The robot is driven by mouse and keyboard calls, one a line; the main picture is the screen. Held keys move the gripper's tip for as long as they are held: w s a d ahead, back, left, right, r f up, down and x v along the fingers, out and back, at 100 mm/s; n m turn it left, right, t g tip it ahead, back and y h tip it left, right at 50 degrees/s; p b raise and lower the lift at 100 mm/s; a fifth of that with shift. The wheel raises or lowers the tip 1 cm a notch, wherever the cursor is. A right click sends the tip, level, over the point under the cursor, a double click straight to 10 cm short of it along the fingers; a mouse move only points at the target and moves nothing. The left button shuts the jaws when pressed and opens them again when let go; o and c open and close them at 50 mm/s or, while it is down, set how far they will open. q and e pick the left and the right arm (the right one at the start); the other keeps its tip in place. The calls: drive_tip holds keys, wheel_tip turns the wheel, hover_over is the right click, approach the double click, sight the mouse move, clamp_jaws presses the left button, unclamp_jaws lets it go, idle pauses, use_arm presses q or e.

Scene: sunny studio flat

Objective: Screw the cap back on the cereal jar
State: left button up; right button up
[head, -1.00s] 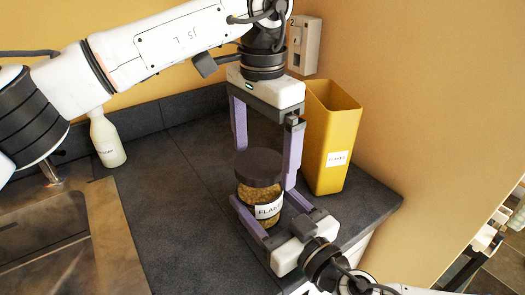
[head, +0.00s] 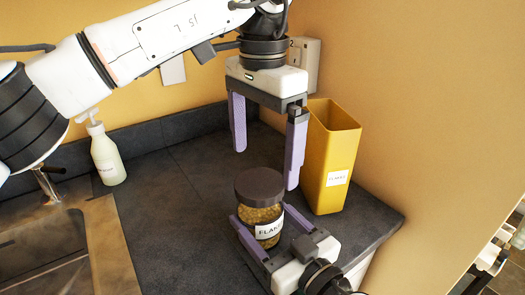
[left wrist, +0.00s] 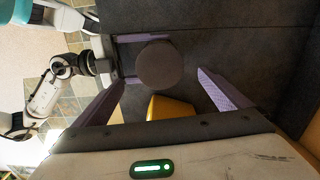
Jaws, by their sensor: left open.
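The cereal jar (head: 262,222) is clear with golden flakes inside and a white "FLAKES"-type label. It stands upright near the counter's front edge. The dark grey cap (head: 260,183) sits on its mouth and looks level; I cannot tell how tight it is. My left gripper (head: 266,169) is open and empty, pointing down above the cap. In the left wrist view the round cap (left wrist: 160,66) shows between its spread purple fingers. My right gripper (head: 259,213) is low at the front, its fingers shut on the jar's body from both sides.
A tall yellow container (head: 330,155) stands just right of my left gripper, near the wall. A soap bottle (head: 106,155) and a metal sink (head: 75,245) are on the left. The dark counter (head: 180,210) between sink and jar is clear.

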use_arm(q)
drive_tip(key=n, duration=0.5)
drive_tip(key=shift+r, duration=0.2)
drive_tip(key=n, duration=0.4)
drive_tip(key=shift+r+n, duration=0.2)
drive_tip(key=shift+n, duration=0.2)
drive_tip(key=n, duration=0.4)
drive_tip(key=shift+a+r, duration=0.1)
drive_tip(key=shift+r, duration=0.05)
drive_tip(key=n, duration=0.6)
drive_tip(key=shift+s+r+n, duration=0.1)
drive_tip(key=shift+r+n, duration=0.15)
drive_tip(key=shift+n, duration=0.05)
drive_tip(key=n, duration=0.4)
drive_tip(key=shift+a+r, duration=0.1)
drive_tip(key=shift+r, duration=0.1)
drive_tip(key=n, duration=0.4)
drive_tip(key=shift+r+n, duration=0.2)
drive_tip(key=shift+n, duration=0.2)
drive_tip(key=n, duration=0.6)
drive_tip(key=shift+s+r, duration=0.1)
drive_tip(key=shift+r, duration=0.1)
drive_tip(key=n, duration=0.4)
drive_tip(key=shift+a+r, duration=0.1)
drive_tip(key=shift+r, duration=0.1)
drive_tip(key=shift+f, duration=0.1)
